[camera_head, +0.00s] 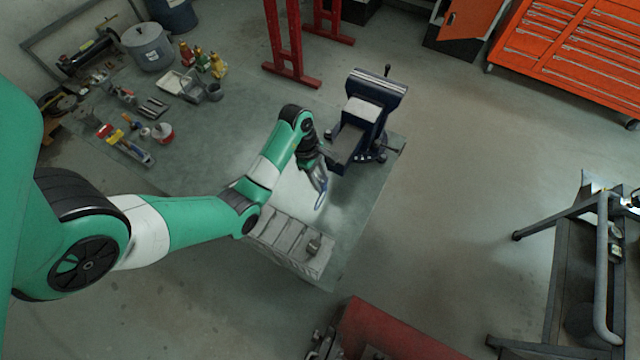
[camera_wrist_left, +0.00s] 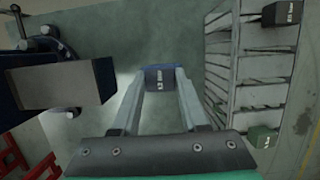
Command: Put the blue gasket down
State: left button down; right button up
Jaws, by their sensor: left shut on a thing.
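My left gripper (camera_head: 317,178) reaches down over the table, between the vise and a slotted grey rack. The left wrist view shows its two fingers (camera_wrist_left: 160,82) shut on the dark blue labelled block of the blue gasket (camera_wrist_left: 160,78). In the head view a thin blue part of the gasket (camera_head: 321,199) shows just below the fingertips. The rest of it is hidden, and I cannot tell whether it touches the tabletop. My right gripper is not in view.
The grey slotted rack (camera_head: 285,238) stands at the table's near edge, with a black block (camera_wrist_left: 283,12) and a green block (camera_wrist_left: 262,136) in it. A dark blue vise (camera_head: 362,112) stands close to the gripper. Tools and pots fill the table's far left.

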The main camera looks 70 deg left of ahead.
aim_at(321, 193)
pick_arm(q)
jog(key=shift+f, duration=1.6)
jog(key=shift+f+b, duration=0.15)
jog(key=shift+b, duration=0.3)
jog(key=shift+c, duration=2.1)
grip_release()
